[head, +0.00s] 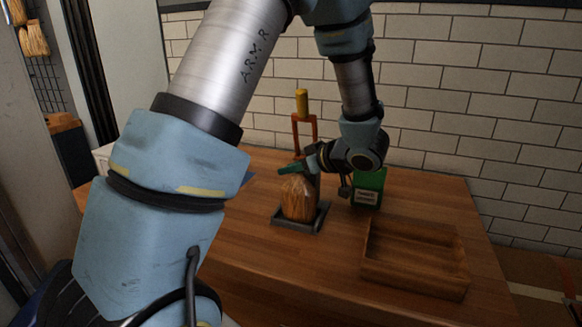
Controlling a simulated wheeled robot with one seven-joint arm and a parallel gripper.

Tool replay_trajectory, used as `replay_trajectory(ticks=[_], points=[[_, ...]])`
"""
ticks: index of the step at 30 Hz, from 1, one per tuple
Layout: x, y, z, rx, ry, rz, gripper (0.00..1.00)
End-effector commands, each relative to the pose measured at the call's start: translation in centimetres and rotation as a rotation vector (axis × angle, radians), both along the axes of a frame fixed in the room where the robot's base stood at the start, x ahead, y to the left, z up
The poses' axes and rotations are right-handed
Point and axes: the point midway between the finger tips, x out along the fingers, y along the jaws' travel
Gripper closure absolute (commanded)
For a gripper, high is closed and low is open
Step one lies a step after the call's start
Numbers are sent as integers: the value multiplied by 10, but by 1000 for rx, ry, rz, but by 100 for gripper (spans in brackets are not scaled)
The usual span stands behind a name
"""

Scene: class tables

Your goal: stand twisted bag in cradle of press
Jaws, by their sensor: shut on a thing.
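The twisted bag (298,200) is brown and roughly upright, with its narrow neck at the top. It is at the dark grey cradle (320,218) of the press; its lower end appears inside the cradle's rim, but I cannot tell whether it rests on the floor of it. The press has an orange fork-shaped frame (314,128) and a yellow handle (302,102) rising behind the bag. My gripper (291,170), with green fingers, reaches in from the right and is shut on the bag's neck. The grip itself is small and partly hidden.
A green box (369,188) with a pale label stands right of the press, close to my wrist. An empty-looking wooden tray (415,283) lies at the table's front right. The wooden table (262,262) is clear in front of the cradle. A white tiled wall (460,110) stands behind.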

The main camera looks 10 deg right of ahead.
Motion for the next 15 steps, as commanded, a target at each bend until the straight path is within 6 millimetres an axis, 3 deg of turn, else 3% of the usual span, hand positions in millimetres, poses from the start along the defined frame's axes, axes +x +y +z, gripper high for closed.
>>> replay_trajectory(ticks=[6, 7, 10, 15], points=[[0, 0, -3, 1, -1, 0, 100], [0, 0, -3, 0, 0, 0, 74], [0, 0, -3, 0, 0, 0, 63], [0, 0, -3, 0, 0, 0, 62]])
